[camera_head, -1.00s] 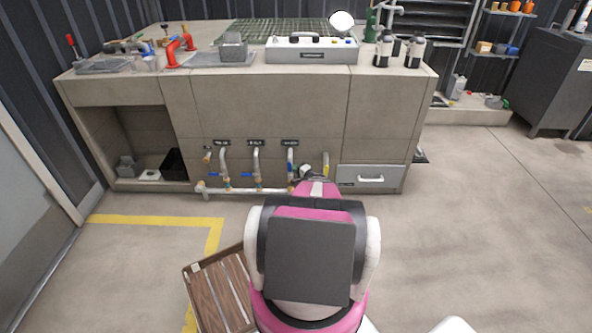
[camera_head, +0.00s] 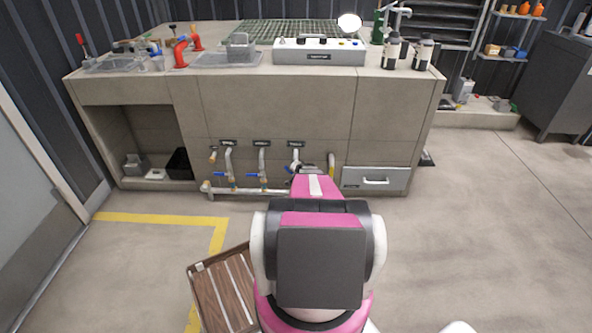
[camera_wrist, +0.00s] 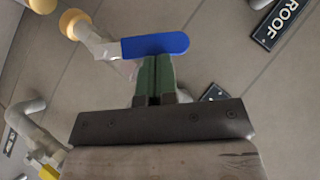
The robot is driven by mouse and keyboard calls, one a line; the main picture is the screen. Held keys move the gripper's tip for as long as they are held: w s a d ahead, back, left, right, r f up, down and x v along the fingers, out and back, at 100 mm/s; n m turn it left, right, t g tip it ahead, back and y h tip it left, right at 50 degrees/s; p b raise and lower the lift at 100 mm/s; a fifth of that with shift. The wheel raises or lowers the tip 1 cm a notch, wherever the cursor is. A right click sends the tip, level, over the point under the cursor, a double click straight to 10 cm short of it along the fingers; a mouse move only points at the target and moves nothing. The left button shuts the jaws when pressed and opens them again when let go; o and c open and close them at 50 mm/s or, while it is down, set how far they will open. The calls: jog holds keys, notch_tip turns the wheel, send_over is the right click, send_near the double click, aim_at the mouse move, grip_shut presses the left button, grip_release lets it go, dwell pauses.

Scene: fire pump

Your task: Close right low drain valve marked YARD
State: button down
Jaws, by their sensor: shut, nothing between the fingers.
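In the wrist view a blue lever handle (camera_wrist: 155,44) lies roughly level on a pale pipe fitting. My gripper (camera_wrist: 154,62) has its green fingers shut with nothing between them. Their tips reach the lower edge of the blue lever; I cannot tell whether they touch it. In the head view, low valves with blue levers stand on the front of the counter, such as the middle one (camera_head: 263,174). My arm hides the gripper and part of the right valve (camera_head: 296,157) there. The small labels above the valves are unreadable in the head view, and no YARD mark is legible.
A plate reading ROOF (camera_wrist: 276,22) shows in the wrist view; another plate (camera_wrist: 215,93) is mostly hidden by my gripper. A yellow pipe (camera_head: 331,161) and a drawer (camera_head: 375,180) are right of the valves. A slatted wooden stand (camera_head: 224,289) is on the floor at left.

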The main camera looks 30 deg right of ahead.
jog(key=shift+w+a+f+n+g+h, duration=0.35)
jog(key=shift+a+n+g+h, duration=0.2)
jog(key=shift+g+h, duration=0.1)
jog(key=shift+w+a+f+n+g+h, duration=0.25)
jog(key=shift+w+a+n+g+h, duration=0.15)
jog(key=shift+a+g+h, duration=0.2)
jog(key=shift+a+f+h, duration=0.1)
jog(key=shift+f+h, duration=0.05)
jog(key=shift+h, duration=0.1)
jog(key=shift+w+a+f, duration=0.15)
jog(key=shift+a+f, duration=0.05)
jog(key=shift+w+a+f, duration=0.3)
jog(key=shift+a+f, duration=0.15)
jog(key=shift+f, duration=0.25)
jog(key=shift+a+f, duration=0.1)
jog(key=shift+f, duration=0.05)
notch_tip(320, 180, up, 11)
send_over(287, 170)
jog(key=s+a, duration=0.6)
jog(key=shift+d, duration=0.2)
